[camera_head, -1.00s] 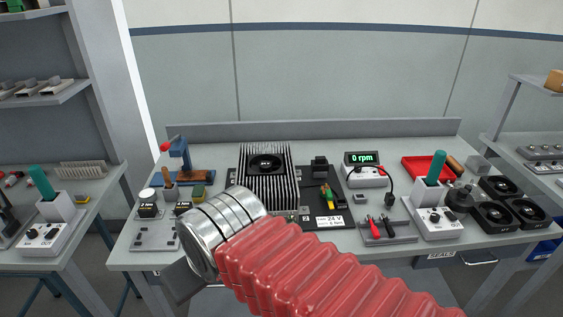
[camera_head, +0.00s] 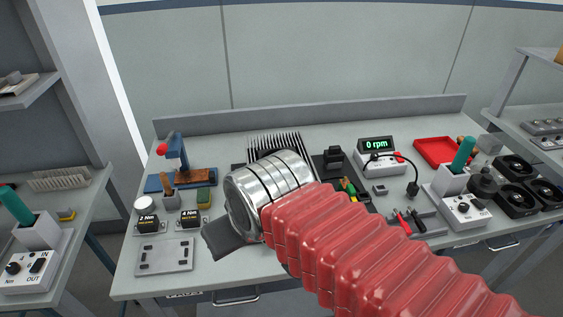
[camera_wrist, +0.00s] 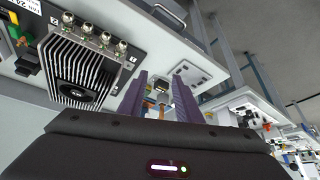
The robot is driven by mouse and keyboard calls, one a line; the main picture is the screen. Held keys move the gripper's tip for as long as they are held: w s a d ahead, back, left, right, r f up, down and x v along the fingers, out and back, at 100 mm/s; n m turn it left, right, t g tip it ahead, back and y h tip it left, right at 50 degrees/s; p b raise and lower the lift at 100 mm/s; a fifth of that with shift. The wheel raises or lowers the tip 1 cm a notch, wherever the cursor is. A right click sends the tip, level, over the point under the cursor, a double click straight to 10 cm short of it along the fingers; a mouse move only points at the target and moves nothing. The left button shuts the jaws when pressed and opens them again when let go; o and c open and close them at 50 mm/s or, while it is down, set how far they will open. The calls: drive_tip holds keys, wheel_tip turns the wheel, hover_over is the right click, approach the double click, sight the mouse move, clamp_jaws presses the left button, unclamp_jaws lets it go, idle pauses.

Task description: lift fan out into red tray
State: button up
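The black fan (camera_wrist: 77,93) sits on the finned heat sink (camera_wrist: 85,62) in the wrist view. In the head view the heat sink (camera_head: 276,144) shows only its far fins; my silver wrist and red sleeve hide the fan. My gripper (camera_wrist: 160,82) has two purple fingers standing apart, with nothing seen held between them. It is to one side of the fan, apart from it. In the head view only a dark part of it shows below the wrist. The red tray (camera_head: 436,152) lies at the bench's right rear and looks empty.
The rpm meter (camera_head: 380,158) with its leads stands left of the tray. A teal-handled driver in a holder (camera_head: 462,160) and black spare fans (camera_head: 517,183) are at right. A blue press (camera_head: 177,160) and torque boxes (camera_head: 168,221) are at left. Screws (camera_wrist: 104,37) line the heat sink's edge.

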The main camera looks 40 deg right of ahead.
drive_tip(key=shift+o, duration=0.4)
drive_tip(key=shift+o, duration=1.4)
drive_tip(key=shift+w+d+r, duration=0.1)
drive_tip(key=shift+w+r, duration=0.15)
drive_tip(key=shift+o, duration=1.2)
drive_tip(key=w+d+r+g, duration=0.1)
drive_tip(key=w+d+r, duration=0.3)
drive_tip(key=w, duration=0.2)
drive_tip(key=shift+d+m+h, duration=0.25)
drive_tip(key=shift+m+h, duration=0.05)
drive_tip(key=shift+m, duration=0.1)
drive_tip(key=w+d+m+g, duration=0.1)
drive_tip(key=w+d, duration=0.6)
drive_tip(key=d, duration=0.3)
drive_tip(key=w+d+m+g, duration=0.1)
drive_tip(key=w+d+g, duration=0.1)
drive_tip(key=w+d, duration=0.6)
drive_tip(key=d+r, duration=0.1)
drive_tip(key=d, duration=0.2)
drive_tip(key=shift+w+d, duration=0.15)
drive_tip(key=shift+f, duration=0.1)
